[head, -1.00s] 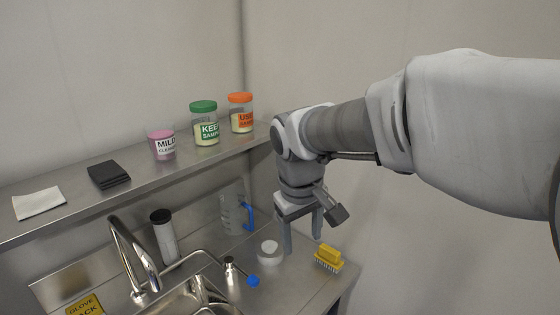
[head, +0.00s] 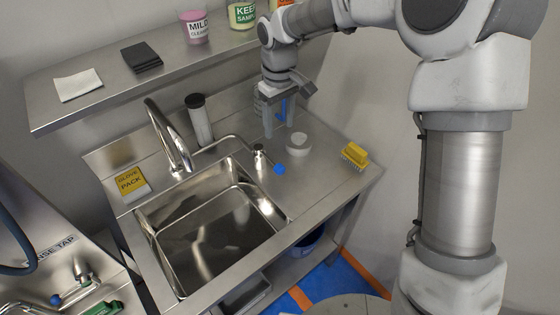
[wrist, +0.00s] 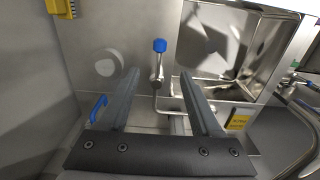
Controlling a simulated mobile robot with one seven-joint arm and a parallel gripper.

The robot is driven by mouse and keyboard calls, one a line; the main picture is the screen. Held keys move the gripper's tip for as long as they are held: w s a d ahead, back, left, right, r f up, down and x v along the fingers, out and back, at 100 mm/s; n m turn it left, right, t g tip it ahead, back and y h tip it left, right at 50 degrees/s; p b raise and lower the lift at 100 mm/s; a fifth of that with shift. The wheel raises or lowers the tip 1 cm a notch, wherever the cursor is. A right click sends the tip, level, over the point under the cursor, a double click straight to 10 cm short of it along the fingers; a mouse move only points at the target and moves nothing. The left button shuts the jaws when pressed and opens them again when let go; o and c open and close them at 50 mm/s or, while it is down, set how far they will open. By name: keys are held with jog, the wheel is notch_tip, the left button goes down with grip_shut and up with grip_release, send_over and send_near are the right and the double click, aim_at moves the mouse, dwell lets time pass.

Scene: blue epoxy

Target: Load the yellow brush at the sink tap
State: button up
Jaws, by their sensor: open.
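The yellow brush (head: 354,155) lies bristles down on the steel counter, right of the sink near the counter's right edge. It also shows at the top left of the wrist view (wrist: 62,8). The sink tap (head: 170,138) is a tall curved chrome spout behind the basin (head: 215,235). A second, lower tap with a blue-tipped lever (head: 279,168) stands right of it. My gripper (head: 280,132) is open and empty, pointing down above the back of the counter, left of the brush and apart from it. In the wrist view, the blue-tipped lever (wrist: 160,46) shows between my fingers.
A white round container (head: 298,145) stands between my gripper and the brush. A blue-handled jug (head: 262,103) is behind my gripper. A black-capped cylinder (head: 199,118) and a yellow glove pack (head: 132,182) stand near the tap. The shelf (head: 110,90) overhangs the back. A rinse tap station is lower left.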

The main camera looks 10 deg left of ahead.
aim_at(279, 166)
notch_tip(279, 166, down, 16)
jog(key=shift+r+p, duration=0.15)
jog(key=shift+p, duration=0.45)
grip_shut()
dwell(1.1)
